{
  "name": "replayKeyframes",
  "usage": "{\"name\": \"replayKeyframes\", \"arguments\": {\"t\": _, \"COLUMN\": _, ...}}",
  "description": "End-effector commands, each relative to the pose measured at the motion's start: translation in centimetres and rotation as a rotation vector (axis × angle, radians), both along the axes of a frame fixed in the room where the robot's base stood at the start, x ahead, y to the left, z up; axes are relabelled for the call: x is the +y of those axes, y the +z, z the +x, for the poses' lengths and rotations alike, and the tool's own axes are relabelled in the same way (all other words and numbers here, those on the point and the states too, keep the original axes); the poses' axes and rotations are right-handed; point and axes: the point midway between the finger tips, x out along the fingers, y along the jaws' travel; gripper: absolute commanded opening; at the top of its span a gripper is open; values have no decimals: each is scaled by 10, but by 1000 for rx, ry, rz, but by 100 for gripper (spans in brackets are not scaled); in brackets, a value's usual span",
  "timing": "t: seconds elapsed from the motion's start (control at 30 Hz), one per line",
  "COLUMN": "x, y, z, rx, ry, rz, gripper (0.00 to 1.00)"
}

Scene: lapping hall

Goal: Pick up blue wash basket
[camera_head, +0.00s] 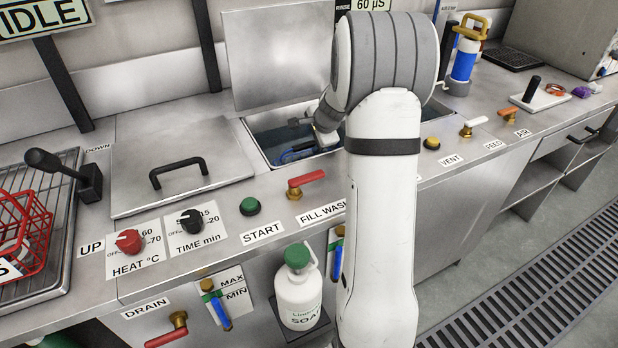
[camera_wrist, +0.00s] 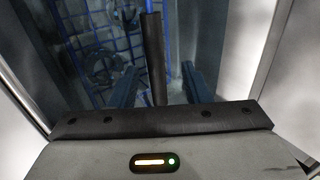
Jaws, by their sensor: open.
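The blue wash basket (camera_head: 292,154) sits low in the open wash basin, and only part of its rim shows in the head view. In the wrist view its blue wire mesh (camera_wrist: 94,43) fills the upper left, with dark round parts at the mesh. A black bar, apparently its handle, runs up the middle of the wrist view. My gripper (camera_wrist: 160,70) is open, with one finger on each side of this bar in the picture. Whether the fingers touch it I cannot tell. In the head view my arm hides much of the basin, and the fingertips are not clear.
The basin's raised lid (camera_head: 277,60) stands behind the opening. A closed lid (camera_head: 170,160) with a black handle lies to the left. A red basket (camera_head: 27,235) is on a rack at far left. Knobs and valves line the front edge, with a soap bottle (camera_head: 299,290) below.

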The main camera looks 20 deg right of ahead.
Motion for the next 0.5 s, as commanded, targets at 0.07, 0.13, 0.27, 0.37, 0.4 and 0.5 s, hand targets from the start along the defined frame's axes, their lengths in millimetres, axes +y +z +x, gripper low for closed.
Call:
{"name": "replayKeyframes", "arguments": {"t": 0.07, "x": 1, "y": -6, "z": 3, "rx": 0, "ry": 2, "rz": 0, "gripper": 43}}
{"name": "replayKeyframes", "arguments": {"t": 0.13, "x": 2, "y": -13, "z": 6, "rx": 1, "ry": 2, "rz": 0, "gripper": 43}}
{"name": "replayKeyframes", "arguments": {"t": 0.27, "x": 4, "y": -32, "z": 15, "rx": 2, "ry": 4, "rz": -1, "gripper": 43}}
{"name": "replayKeyframes", "arguments": {"t": 0.37, "x": 5, "y": -43, "z": 23, "rx": 1, "ry": 4, "rz": -1, "gripper": 43}}
{"name": "replayKeyframes", "arguments": {"t": 0.4, "x": 5, "y": -45, "z": 25, "rx": 1, "ry": 4, "rz": -1, "gripper": 43}}
{"name": "replayKeyframes", "arguments": {"t": 0.5, "x": 5, "y": -46, "z": 27, "rx": -1, "ry": 5, "rz": -2, "gripper": 43}}
